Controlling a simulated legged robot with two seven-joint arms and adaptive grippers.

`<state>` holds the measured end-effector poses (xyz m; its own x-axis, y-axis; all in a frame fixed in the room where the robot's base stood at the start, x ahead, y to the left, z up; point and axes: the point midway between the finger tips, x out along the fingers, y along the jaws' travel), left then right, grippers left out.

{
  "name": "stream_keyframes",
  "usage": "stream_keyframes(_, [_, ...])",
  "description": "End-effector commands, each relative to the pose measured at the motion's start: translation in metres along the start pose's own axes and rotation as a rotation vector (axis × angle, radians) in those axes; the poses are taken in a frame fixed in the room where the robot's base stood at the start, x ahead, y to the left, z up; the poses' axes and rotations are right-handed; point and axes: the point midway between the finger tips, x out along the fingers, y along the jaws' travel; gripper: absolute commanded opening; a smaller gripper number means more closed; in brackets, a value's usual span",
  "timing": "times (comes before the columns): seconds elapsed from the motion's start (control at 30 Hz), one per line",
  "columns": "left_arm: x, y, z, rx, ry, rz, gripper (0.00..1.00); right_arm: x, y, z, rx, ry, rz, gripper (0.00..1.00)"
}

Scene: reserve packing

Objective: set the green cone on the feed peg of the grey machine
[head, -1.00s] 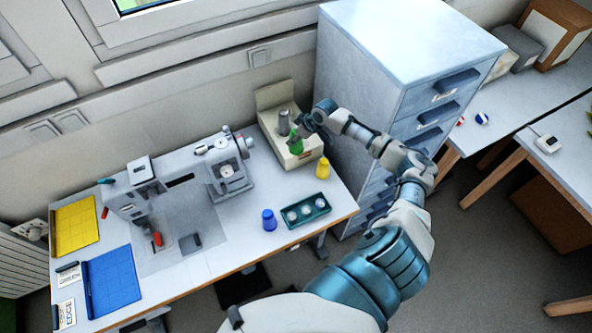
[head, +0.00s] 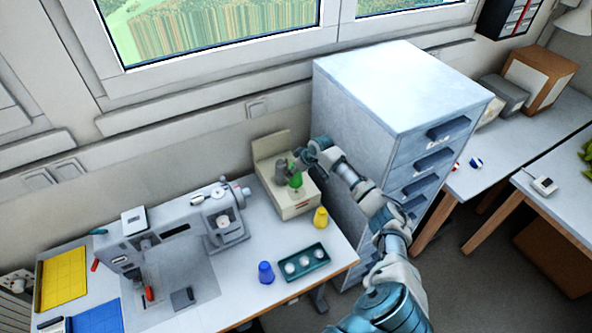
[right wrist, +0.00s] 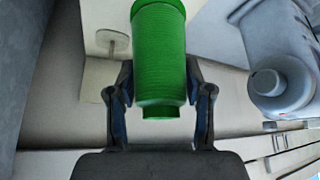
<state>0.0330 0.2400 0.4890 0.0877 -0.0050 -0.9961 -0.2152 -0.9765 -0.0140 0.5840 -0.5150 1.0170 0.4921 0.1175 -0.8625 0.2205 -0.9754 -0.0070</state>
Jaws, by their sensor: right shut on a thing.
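The green cone (head: 295,180) is in my right gripper (head: 301,167), above the cream box at the back right of the table. In the right wrist view the cone (right wrist: 160,55) sits between the two fingers of the gripper (right wrist: 160,100), its narrow end toward the palm. The grey machine (head: 180,230) stands to the left on the table, apart from the cone. Small round fittings show on its top, but I cannot tell which is the feed peg. My left gripper is out of view.
The cream box (head: 298,207) stands beside a tall drawer cabinet (head: 400,90). A yellow cone (head: 320,217), a blue cone (head: 265,272) and a teal tray (head: 320,262) with white round pieces stand in front. A yellow mat (head: 62,277) lies at left.

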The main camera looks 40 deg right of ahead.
Motion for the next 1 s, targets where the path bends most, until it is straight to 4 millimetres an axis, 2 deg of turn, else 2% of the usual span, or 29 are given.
stream_keyframes(0.07, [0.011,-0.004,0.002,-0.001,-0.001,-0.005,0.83,0.009,0.002,0.006,0.001,0.001,0.000,0.10])
stream_keyframes(0.27, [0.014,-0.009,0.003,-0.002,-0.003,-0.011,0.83,0.023,0.005,0.015,0.004,0.001,-0.004,0.10])
stream_keyframes(0.6, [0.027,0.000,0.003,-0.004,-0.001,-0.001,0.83,0.048,0.004,0.029,0.002,0.001,-0.003,0.10])
stream_keyframes(0.77, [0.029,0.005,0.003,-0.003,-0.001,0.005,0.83,0.052,0.002,0.030,0.001,0.002,-0.001,0.10])
stream_keyframes(1.0, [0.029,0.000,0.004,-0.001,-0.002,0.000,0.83,0.052,0.003,0.031,0.001,0.002,-0.001,0.10])
